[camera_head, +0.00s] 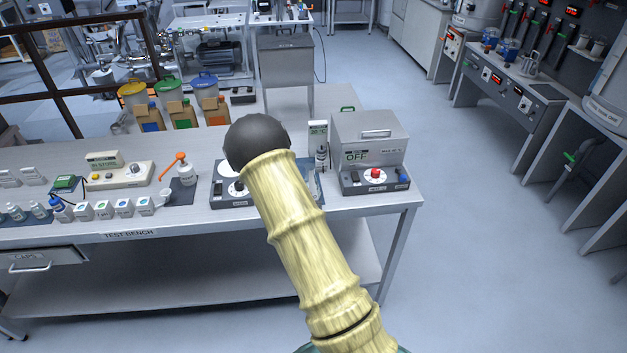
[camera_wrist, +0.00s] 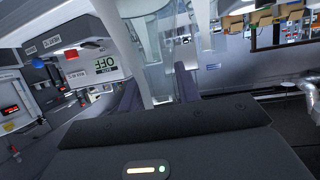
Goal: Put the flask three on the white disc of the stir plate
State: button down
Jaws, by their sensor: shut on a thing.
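In the wrist view my gripper (camera_wrist: 160,92) shows two dark fingers closed on a clear glass piece (camera_wrist: 164,82), which I take to be flask three; no label on it is readable. In the head view my own arm hides the gripper. The stir plate (camera_head: 230,202) stands on the bench, just left of my arm, which covers its right part. Part of its white disc (camera_head: 226,168) shows beside the dark round end of my arm. Some clear glass (camera_head: 313,183) shows just right of my arm; I cannot tell whether it is the held flask.
A dispenser bottle with an orange top (camera_head: 184,170), a small meter (camera_head: 120,175) and several small bottles stand to the left. The floor at right is clear.

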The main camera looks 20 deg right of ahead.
jog(key=s+a+f+n+t+y+b, duration=0.1)
jog(key=s+a+f+n+y, duration=0.3)
jog(key=a+f, duration=0.5)
jog(key=shift+s+a+n+y, duration=0.3)
jog(key=shift+s+a+y, duration=0.3)
jog(key=shift+s, duration=0.55)
jog(key=shift+d, duration=0.15)
